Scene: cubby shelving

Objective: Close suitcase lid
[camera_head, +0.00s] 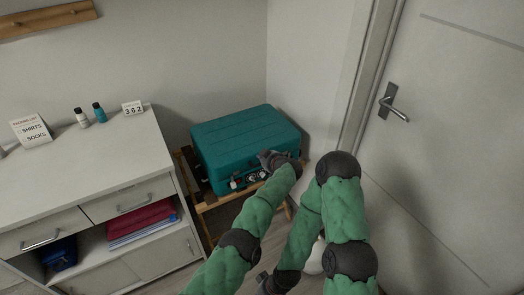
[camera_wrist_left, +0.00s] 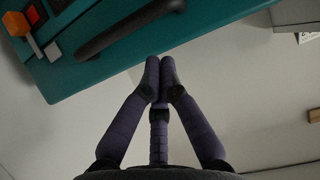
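The teal suitcase (camera_head: 245,140) lies on a wooden rack against the back wall, with its lid down flat on its body. Its front side carries a dark handle and small latches. My left gripper (camera_head: 280,160) is at the front right of the suitcase, close to its front face. In the left wrist view its fingers (camera_wrist_left: 165,72) are together and hold nothing. The suitcase (camera_wrist_left: 170,30) fills the top of that view, with its dark handle (camera_wrist_left: 125,27) and an orange piece (camera_wrist_left: 32,14). I cannot tell whether the fingers touch it. My right gripper (camera_head: 268,283) is low, at the bottom edge, mostly unclear.
A white dresser (camera_head: 90,165) stands left of the rack, with small bottles, a list card and a 362 sign on top. The wooden rack (camera_head: 215,202) bears the suitcase. A door with a lever handle (camera_head: 392,102) is on the right. My arms cover the floor in front.

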